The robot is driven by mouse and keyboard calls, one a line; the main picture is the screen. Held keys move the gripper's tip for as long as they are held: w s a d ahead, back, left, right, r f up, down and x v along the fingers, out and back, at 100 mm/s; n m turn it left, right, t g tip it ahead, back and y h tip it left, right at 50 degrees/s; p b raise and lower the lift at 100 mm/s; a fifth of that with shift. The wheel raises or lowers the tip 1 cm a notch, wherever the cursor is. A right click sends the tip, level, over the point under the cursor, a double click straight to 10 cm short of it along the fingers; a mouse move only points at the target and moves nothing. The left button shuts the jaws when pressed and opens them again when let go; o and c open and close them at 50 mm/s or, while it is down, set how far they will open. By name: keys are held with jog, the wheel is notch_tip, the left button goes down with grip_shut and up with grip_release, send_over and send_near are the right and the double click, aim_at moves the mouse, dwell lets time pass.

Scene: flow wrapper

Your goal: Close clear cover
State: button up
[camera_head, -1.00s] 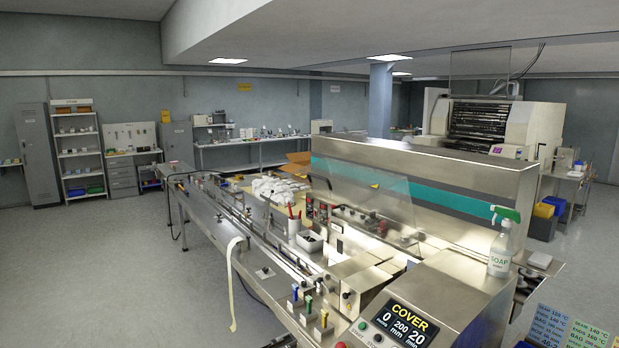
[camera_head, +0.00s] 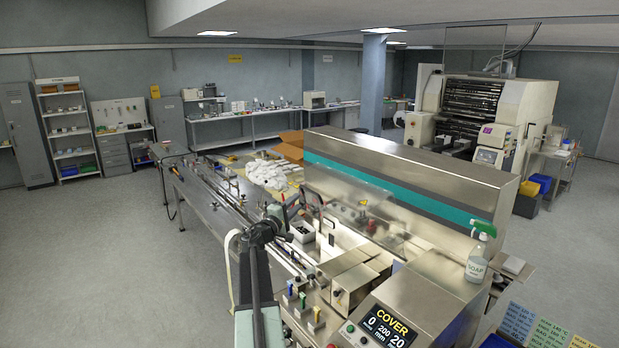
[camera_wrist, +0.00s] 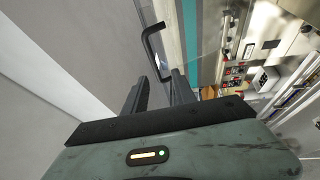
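The clear cover (camera_head: 345,190) is a see-through panel on the front of the steel wrapping machine. It stands tilted, raised off the machine bed. Its black bracket-shaped handle (camera_wrist: 147,42) shows in the wrist view, just beyond my fingertips. My gripper (camera_wrist: 160,76) is open, with its two dark fingers apart. The handle's near end appears between or just ahead of the fingertips; I cannot tell whether they touch. In the head view my arm reaches over the conveyor toward the cover's left edge, and the fingers are hard to make out.
The control panel screen (camera_head: 388,326) reads COVER. A soap spray bottle (camera_head: 477,262) stands on the machine's right end. White packets (camera_head: 268,173) lie behind the conveyor. Floor at the left is open.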

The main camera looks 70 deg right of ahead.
aim_at(309, 190)
jog(key=x, duration=0.6)
jog(key=p+x, duration=0.1)
jog(key=x, duration=0.2)
jog(key=shift+s+r, duration=0.45)
jog(key=shift+a, duration=0.1)
jog(key=shift+c, duration=0.2)
grip_shut()
dwell(0.6)
